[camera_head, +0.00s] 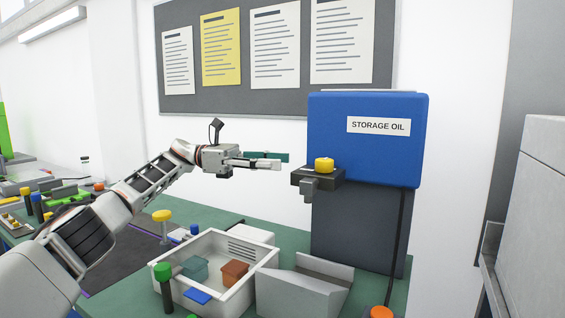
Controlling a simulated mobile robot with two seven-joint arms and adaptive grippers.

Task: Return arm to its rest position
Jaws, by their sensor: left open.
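My left arm comes in from the left and reaches up over the bench. Its gripper (279,162) is open, with its fingers pointing right at about mid-picture. The fingers show nearly edge-on, and no held object shows between them. The gripper is apart from the dark fixture with a yellow knob (324,165) on the front of the blue storage oil unit (362,115). My right gripper is not in view.
A white bin (238,292) with several coloured parts stands on the green bench (290,240) below the gripper. A grey angled tray (300,290) is beside it. A noticeboard (275,105) hangs behind. Several tools and parts crowd the bench at left.

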